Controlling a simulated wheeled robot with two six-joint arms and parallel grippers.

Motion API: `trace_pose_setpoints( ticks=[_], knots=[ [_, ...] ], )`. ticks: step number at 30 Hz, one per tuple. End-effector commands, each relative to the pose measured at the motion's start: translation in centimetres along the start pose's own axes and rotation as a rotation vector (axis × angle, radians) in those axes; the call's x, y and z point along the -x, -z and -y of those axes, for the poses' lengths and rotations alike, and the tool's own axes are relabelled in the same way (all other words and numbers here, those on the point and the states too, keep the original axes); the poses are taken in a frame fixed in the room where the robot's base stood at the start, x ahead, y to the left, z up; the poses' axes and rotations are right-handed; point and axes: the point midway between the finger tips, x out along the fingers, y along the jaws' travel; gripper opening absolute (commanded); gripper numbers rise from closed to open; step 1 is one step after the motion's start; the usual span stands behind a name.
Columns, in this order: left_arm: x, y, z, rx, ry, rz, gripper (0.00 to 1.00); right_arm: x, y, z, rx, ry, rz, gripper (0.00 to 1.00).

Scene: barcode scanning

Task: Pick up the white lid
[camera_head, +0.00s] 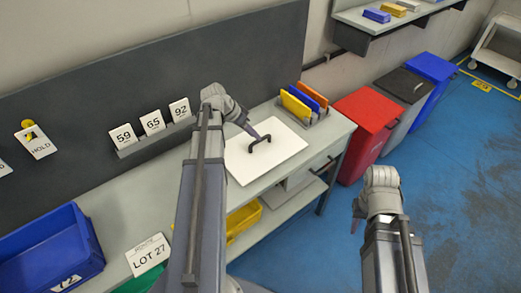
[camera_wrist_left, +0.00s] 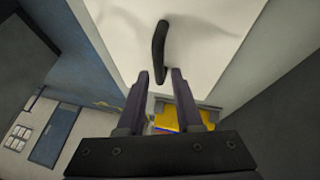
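The white lid (camera_head: 285,147) lies flat on the right part of the grey workbench, with a black bar handle (camera_head: 259,143) on top. My left gripper (camera_head: 256,133) is over the lid, at the handle. In the left wrist view, the lid (camera_wrist_left: 215,40) fills the upper middle and the handle (camera_wrist_left: 159,50) runs down towards the fingers. The left gripper (camera_wrist_left: 161,80) is open, and the near end of the handle shows between its fingertips. I cannot tell whether they touch it. My right gripper (camera_head: 356,222) is over the floor, away from the bench; its opening is unclear.
Coloured folders (camera_head: 303,101) stand in a rack behind the lid. Number cards (camera_head: 152,122) stand on a ledge at the back panel. A blue bin (camera_head: 45,250) and a LOT 27 card (camera_head: 148,254) are at the left. A red bin (camera_head: 366,118) stands beyond the bench's right end.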

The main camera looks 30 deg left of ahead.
Motion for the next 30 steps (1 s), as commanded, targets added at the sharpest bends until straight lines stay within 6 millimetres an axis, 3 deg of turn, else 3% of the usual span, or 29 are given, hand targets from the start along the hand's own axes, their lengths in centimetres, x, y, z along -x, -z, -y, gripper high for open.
trace_pose_setpoints(
  ticks=[5, 15, 23, 30],
  knots=[
    [-0.9, -0.1, 0.0, -0.001, 0.0, 0.0, 0.35, -0.8, 0.1, 0.1, 0.0, 0.0, 0.0, 0.35],
    [-5.1, 0.0, 0.0, -0.001, -0.001, 0.001, 0.35, -4.3, 0.2, 0.4, 0.0, 0.0, 0.0, 0.35],
    [-5.1, 0.2, -0.2, 0.0, 0.0, 0.0, 0.35, -4.2, 0.2, 0.4, 0.0, 0.0, 0.0, 0.35],
    [-5.1, 0.2, -0.2, 0.0, 0.0, 0.0, 0.1, -4.2, 0.2, 0.4, 0.0, 0.0, 0.0, 0.35]
  ],
)
